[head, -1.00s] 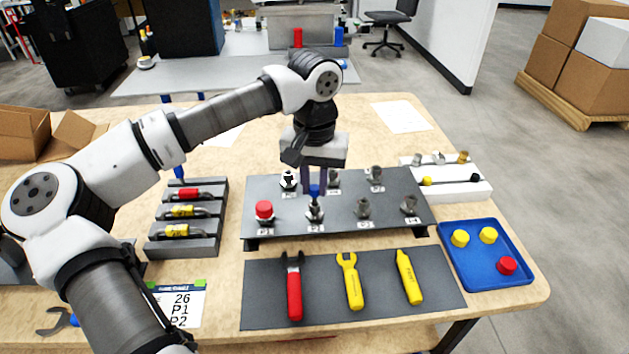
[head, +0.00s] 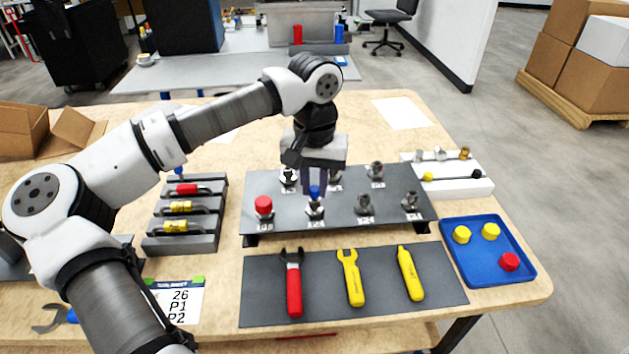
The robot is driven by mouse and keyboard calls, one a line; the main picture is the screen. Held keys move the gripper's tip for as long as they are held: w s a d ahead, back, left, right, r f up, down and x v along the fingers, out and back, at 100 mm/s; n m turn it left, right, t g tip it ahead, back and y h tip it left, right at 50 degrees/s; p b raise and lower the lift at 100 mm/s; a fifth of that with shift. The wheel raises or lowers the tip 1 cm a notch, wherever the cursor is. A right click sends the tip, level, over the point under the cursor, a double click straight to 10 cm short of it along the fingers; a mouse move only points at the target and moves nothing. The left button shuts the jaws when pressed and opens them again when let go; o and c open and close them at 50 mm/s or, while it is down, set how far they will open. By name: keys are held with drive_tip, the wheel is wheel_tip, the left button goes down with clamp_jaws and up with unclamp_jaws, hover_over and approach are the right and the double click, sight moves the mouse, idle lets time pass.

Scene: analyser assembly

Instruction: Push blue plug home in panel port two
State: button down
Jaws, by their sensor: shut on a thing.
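The blue plug (head: 314,193) stands upright at a port in the front row of the grey panel (head: 385,190), second from the left, to the right of the red-capped port. The port's metal fitting (head: 315,209) shows just below it. My gripper (head: 315,188) points down from above, its fingers shut on the blue plug. How deep the plug sits in the port cannot be told. The gripper partly hides the back row of ports.
A red cap (head: 264,206) is on the port to the left. Bare metal ports (head: 365,204) stand to the right and behind. A tool mat (head: 440,292) lies in front, a blue tray (head: 480,272) at right, and a grey rack (head: 180,246) at left.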

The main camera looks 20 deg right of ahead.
drive_tip(key=shift+f, duration=0.2)
drive_tip(key=c, duration=1.8)
unclamp_jaws()
drive_tip(key=o, duration=0.6)
drive_tip(key=shift+c, duration=0.2)
drive_tip(key=shift+r, duration=0.1)
wheel_tip(320, 180, up, 14)
drive_tip(key=shift+f+b, duration=0.2)
drive_tip(key=shift+b, duration=0.15)
